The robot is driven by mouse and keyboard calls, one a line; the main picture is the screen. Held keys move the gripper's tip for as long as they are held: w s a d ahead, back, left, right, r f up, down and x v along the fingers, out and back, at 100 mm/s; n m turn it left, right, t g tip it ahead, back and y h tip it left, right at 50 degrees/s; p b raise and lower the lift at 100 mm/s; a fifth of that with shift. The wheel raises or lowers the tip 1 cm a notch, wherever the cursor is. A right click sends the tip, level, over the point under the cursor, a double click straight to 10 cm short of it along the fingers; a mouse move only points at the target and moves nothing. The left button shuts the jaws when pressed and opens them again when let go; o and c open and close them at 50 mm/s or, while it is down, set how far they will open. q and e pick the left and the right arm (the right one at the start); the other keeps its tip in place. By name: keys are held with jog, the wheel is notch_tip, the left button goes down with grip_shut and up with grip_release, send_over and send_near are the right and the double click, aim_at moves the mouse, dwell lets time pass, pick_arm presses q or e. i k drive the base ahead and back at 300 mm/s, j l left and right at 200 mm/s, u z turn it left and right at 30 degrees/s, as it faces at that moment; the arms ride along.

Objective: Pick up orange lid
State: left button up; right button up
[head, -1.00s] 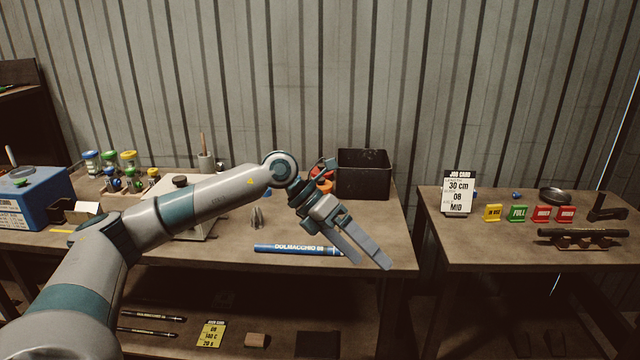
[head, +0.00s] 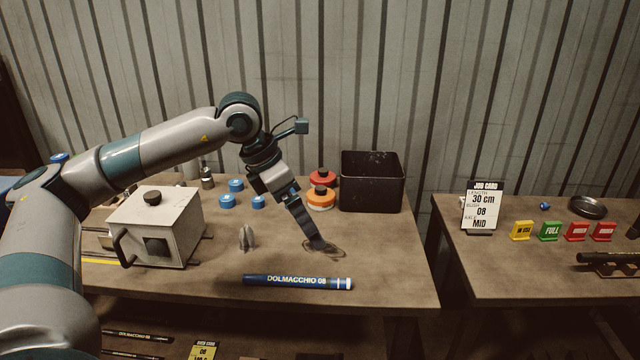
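The orange lid (head: 320,199) is a round orange disc with a dark centre knob. In the head view it lies on the workbench just left of the black bin, in front of a similar red lid (head: 322,178). My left gripper (head: 318,247) points down over the bench, in front of and below the orange lid in the picture, apart from it. Its fingers overlap in this view, so I cannot tell whether it is open. I see nothing held in it. My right gripper is not in view.
A black bin (head: 372,208) stands right of the lids. A blue tube (head: 297,282) lies near the front edge. Small blue caps (head: 228,202), a grey cone (head: 247,237) and a white box machine (head: 153,228) are to the left. A second table (head: 530,250) stands right, across a gap.

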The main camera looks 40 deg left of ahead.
aim_at(321, 195)
jog(key=i+j, duration=0.95)
jog(key=j, duration=0.15)
